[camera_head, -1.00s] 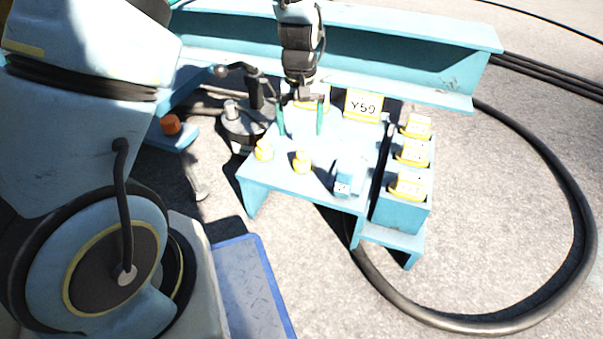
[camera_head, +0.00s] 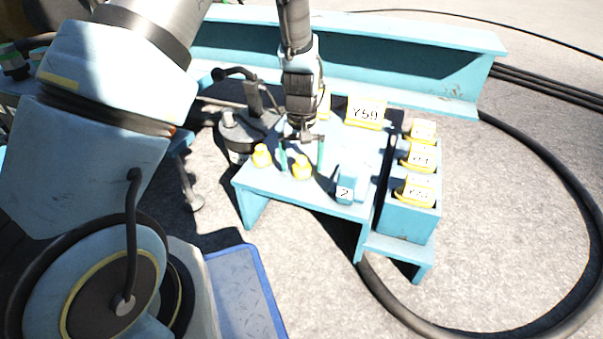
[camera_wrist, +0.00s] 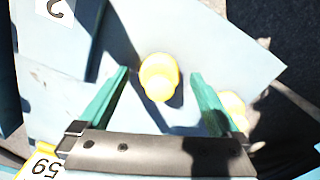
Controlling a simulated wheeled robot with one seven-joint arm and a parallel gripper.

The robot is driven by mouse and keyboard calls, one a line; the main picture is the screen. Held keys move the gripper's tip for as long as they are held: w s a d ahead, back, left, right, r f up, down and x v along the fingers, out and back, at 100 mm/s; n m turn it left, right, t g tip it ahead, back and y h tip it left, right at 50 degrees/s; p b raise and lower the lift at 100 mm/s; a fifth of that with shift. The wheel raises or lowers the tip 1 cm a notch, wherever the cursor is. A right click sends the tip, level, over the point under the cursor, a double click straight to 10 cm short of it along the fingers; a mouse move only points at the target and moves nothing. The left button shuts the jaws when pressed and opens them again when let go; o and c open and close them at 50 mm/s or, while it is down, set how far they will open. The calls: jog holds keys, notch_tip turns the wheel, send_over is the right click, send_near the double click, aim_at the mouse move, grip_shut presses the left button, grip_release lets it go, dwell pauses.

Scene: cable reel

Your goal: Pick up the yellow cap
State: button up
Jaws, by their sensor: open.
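Two yellow caps stand on the light-blue bench (camera_head: 320,195). One cap (camera_head: 301,168) is near the bench's front edge; it also shows in the wrist view (camera_wrist: 158,76). The other cap (camera_head: 262,155) is to its left, and in the wrist view it is partly hidden behind the right finger (camera_wrist: 234,104). My gripper (camera_head: 302,158) points down with its green fingers open. In the wrist view (camera_wrist: 159,73) the first cap appears between the fingertips, with gaps on both sides. I cannot tell how far the fingertips are above the bench.
A blue block marked 2 (camera_head: 345,186) stands right of the caps. A yellow-framed Y59 sign (camera_head: 365,113) is behind. Yellow-labelled blocks (camera_head: 415,190) sit in a blue holder at the right. A dark round device with a crank (camera_head: 240,133) is at the left. A blue beam (camera_head: 420,70) runs behind.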

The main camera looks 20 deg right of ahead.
grip_shut()
dwell(0.8)
